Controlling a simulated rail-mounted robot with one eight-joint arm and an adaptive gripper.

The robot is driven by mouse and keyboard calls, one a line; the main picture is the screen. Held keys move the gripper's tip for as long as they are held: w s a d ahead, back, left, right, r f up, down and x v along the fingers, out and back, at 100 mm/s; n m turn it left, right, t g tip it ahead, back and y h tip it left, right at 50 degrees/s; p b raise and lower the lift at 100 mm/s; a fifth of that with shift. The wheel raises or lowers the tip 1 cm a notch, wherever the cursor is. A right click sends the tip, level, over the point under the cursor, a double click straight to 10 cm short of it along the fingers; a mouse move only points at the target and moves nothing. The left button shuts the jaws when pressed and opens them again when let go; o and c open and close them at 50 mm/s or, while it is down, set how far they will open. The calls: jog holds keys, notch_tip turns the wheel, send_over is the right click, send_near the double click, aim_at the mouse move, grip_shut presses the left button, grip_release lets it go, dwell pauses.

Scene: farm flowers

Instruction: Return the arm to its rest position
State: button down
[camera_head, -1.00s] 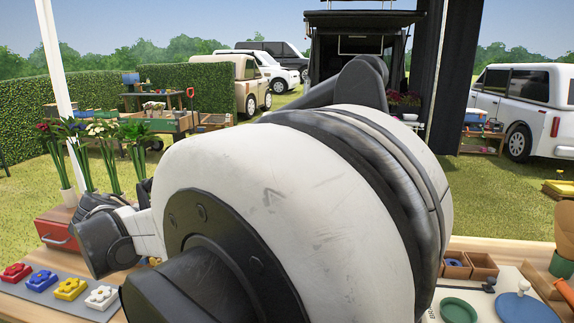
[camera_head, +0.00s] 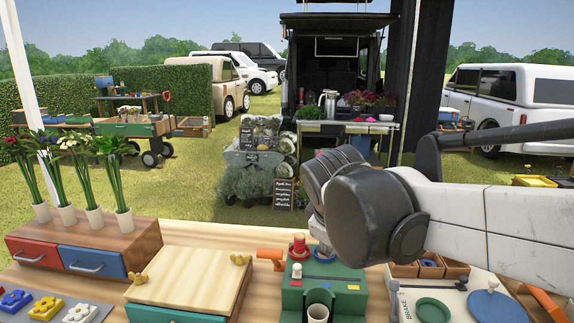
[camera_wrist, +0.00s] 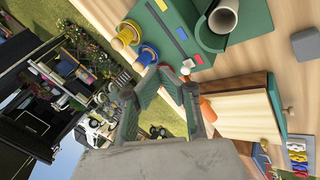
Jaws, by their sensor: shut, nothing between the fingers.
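My arm reaches in from the right in the head view, its white and dark links raised above the back of the table. In the wrist view my gripper (camera_wrist: 168,72) shows at the centre with its grey fingers together and nothing between them. In the head view the gripper is mostly hidden behind the dark wrist joint. The wrist view is tilted steeply, and the fingers appear clear of the table in front of the green station (camera_wrist: 190,25).
The green station (camera_head: 293,300) holds a cup (camera_head: 318,313). Left stand a wooden box (camera_head: 200,270) and a drawer unit (camera_head: 140,240) bearing flower vases (camera_head: 68,214). A white board (camera_head: 405,300) with a green dish (camera_head: 434,309) lies below the arm.

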jog(key=s+d+f+m, duration=0.2)
jog(key=s+d+m, duration=0.3)
jog(key=s, duration=0.3)
jog(key=s+d+f+m+t+y+p, duration=0.1)
jog(key=s+d+f+m, duration=0.2)
jog(key=s+d+m, duration=0.3)
jog(key=shift+s+d+f, duration=0.15)
jog(key=shift+s+f, duration=0.1)
jog(key=shift+s, duration=1)
